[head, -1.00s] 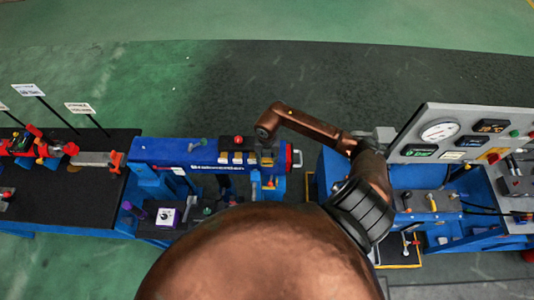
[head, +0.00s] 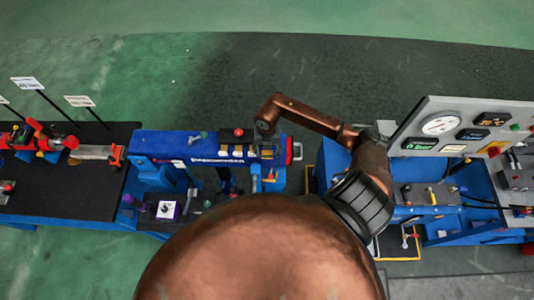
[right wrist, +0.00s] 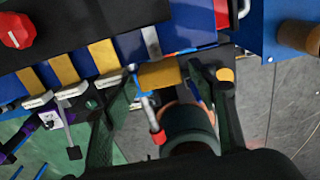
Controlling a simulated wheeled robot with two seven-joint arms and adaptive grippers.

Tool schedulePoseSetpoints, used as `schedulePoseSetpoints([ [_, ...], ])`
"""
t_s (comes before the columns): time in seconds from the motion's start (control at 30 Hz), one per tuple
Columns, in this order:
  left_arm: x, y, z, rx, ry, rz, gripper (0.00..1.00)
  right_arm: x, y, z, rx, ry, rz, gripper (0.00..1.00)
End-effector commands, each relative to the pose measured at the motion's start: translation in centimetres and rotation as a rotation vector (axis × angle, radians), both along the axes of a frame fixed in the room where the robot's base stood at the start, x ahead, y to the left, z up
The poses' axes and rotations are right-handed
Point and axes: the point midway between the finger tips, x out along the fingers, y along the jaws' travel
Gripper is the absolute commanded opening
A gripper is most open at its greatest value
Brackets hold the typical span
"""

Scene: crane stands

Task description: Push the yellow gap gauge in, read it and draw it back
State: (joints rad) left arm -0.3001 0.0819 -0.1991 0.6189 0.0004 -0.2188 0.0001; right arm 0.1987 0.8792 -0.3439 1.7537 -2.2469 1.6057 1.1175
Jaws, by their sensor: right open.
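The yellow gap gauge appears to be the yellow block (right wrist: 160,76) in the right wrist view, at the end of a row of similar yellow pieces on the blue beam (head: 200,146). My right gripper (right wrist: 164,80) is open, with one dark finger on each side of this block. I cannot tell whether either finger touches it. In the head view my right gripper (head: 267,150) is at the beam's right end, where it partly hides the gauge's area. My left gripper is not in view.
A red knob (head: 238,132) stands on the beam, and a red handle (head: 297,151) is at its right end. A grey panel with a round dial (head: 440,124) and small displays stands at the right. A black bench (head: 75,185) with red fixtures is at the left.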

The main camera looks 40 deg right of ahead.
Motion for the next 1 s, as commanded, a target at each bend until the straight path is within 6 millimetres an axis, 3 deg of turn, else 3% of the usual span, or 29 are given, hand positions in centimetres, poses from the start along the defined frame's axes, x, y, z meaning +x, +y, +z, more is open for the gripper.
schedulePoseSetpoints([
  [0.43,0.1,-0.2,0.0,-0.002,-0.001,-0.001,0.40,0.1,-0.1,6.2,0.000,-0.001,0.001,0.54],
  [1.0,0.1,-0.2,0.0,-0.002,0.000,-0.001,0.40,0.0,-0.1,7.1,0.001,0.001,0.000,0.54],
])
